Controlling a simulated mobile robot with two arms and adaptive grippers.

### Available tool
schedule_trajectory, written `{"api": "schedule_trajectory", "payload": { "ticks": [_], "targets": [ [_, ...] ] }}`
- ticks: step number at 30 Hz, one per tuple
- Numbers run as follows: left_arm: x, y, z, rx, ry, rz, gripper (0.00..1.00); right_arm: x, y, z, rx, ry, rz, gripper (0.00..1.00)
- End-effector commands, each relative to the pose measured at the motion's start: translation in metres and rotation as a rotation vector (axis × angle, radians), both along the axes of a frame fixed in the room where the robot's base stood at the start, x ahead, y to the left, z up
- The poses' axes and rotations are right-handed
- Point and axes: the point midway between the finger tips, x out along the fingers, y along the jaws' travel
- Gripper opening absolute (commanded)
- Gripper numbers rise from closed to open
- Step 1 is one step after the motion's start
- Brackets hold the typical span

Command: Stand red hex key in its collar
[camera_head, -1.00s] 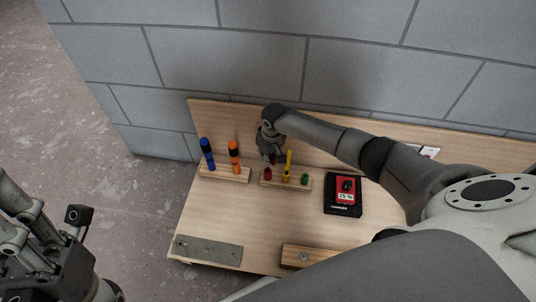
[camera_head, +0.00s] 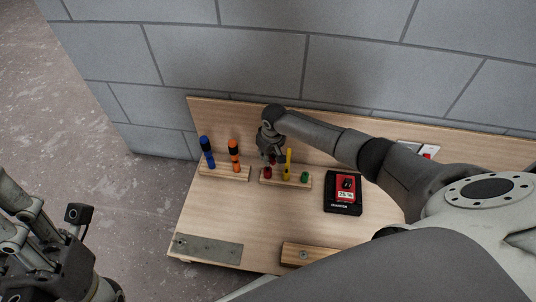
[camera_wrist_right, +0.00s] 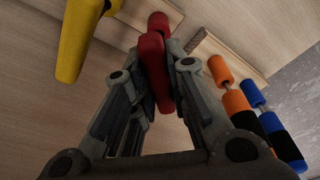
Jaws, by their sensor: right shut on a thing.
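The red hex key (camera_wrist_right: 154,68) is between the fingertips of my right gripper (camera_wrist_right: 157,72), which is shut on it. In the head view the right gripper (camera_head: 271,150) is over the left end of the collar rack (camera_head: 296,186). The red collar (camera_wrist_right: 159,22) shows just beyond the key in the wrist view, and in the head view (camera_head: 267,173) it sits under the gripper. The key overlaps the collar in the wrist view; I cannot tell whether its end is inside. My left gripper (camera_head: 45,245) is at the lower left, away from the bench, its fingers unclear.
A yellow key (camera_head: 288,162) stands upright right of the red collar, and a green collar (camera_head: 304,177) is empty. Blue (camera_head: 207,152) and orange (camera_head: 234,154) tools stand in a rack at left. A black-and-red device (camera_head: 344,194) lies at right. The bench middle is clear.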

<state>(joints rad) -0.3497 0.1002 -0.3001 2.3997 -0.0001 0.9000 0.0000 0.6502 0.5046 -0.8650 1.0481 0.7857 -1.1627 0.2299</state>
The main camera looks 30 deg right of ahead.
Motion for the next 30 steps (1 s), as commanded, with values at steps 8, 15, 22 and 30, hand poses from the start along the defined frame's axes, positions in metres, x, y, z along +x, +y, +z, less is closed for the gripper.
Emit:
{"api": "schedule_trajectory", "payload": {
  "ticks": [8,15,22,30],
  "targets": [
    [0.000,0.000,0.000,0.000,0.000,0.000,0.40,0.000,0.000,0.000,0.001,-0.001,0.000,0.28],
    [0.000,0.000,0.000,0.000,0.000,0.000,0.40,0.000,0.000,0.000,0.001,-0.001,0.000,0.40],
    [0.000,0.001,0.001,-0.003,-0.002,0.001,0.40,0.000,0.000,0.003,0.001,-0.001,0.001,0.40],
    [0.000,0.000,0.000,-0.001,-0.001,0.000,0.40,-0.004,0.000,0.030,0.001,-0.003,0.002,0.40]
  ]
}}
